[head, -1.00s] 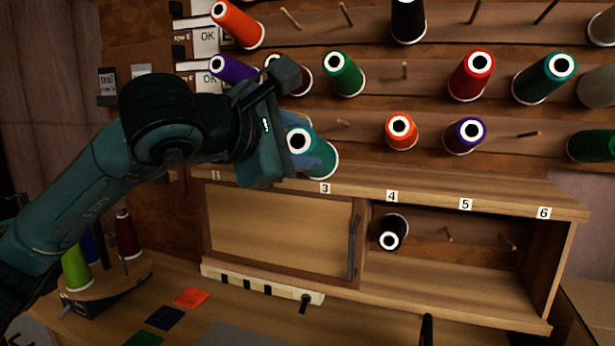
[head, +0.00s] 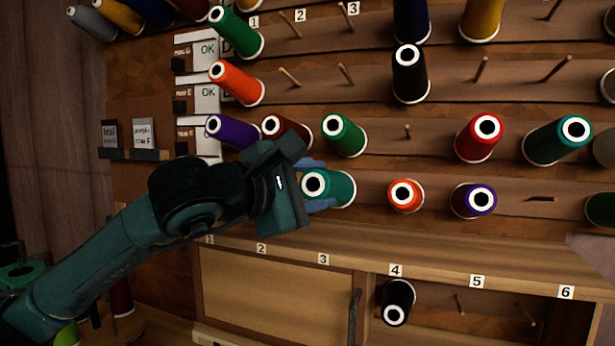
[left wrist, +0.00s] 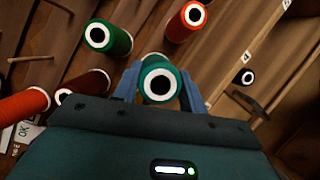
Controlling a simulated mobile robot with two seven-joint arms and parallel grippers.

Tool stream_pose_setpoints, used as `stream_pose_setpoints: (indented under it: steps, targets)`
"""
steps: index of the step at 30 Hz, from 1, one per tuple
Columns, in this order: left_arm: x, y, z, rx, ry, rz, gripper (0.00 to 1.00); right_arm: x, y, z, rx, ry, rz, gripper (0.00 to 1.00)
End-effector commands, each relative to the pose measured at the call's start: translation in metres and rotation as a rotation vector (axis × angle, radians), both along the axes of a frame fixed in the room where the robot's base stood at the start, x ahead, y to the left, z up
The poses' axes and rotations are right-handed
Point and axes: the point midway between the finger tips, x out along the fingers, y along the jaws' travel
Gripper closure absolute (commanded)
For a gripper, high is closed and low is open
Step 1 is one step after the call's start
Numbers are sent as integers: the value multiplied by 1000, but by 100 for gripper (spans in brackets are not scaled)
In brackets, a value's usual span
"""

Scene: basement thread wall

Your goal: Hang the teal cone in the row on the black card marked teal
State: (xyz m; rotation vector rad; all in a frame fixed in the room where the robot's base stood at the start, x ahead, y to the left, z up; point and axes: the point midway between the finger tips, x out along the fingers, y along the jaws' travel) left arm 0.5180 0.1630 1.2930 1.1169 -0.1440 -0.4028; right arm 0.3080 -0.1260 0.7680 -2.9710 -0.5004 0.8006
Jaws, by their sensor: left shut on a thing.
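My left gripper (head: 318,186) is shut on a teal cone (head: 335,188), its blue fingers on both sides. The cone is at the lowest open row of the thread wall, left of an orange cone (head: 405,195); its open small end faces the camera. Whether it touches a peg behind it is hidden. In the left wrist view the cone (left wrist: 157,82) sits between the two fingers. A black card marked teal (head: 109,134) stands at the left; its row text is too small to read. My right gripper is not in view.
A green cone (head: 343,135) is just above the held cone, with a dark red cone (head: 286,131) to its left. A purple cone (head: 473,200) and an empty peg (head: 541,198) are further right in the same row. A ledge with number tags runs below, above a cabinet (head: 275,298).

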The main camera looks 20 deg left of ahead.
Motion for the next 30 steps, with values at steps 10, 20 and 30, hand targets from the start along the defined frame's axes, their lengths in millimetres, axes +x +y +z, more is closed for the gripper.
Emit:
stream_pose_setpoints:
  steps: [10, 20, 30]
  targets:
    - [35, -1, -4, 0, 1, 0, 100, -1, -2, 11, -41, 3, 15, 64]
    - [65, -2, -15, -1, 0, 1, 100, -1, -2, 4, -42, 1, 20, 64]
    - [79, -3, -16, 0, -2, 0, 100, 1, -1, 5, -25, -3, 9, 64]
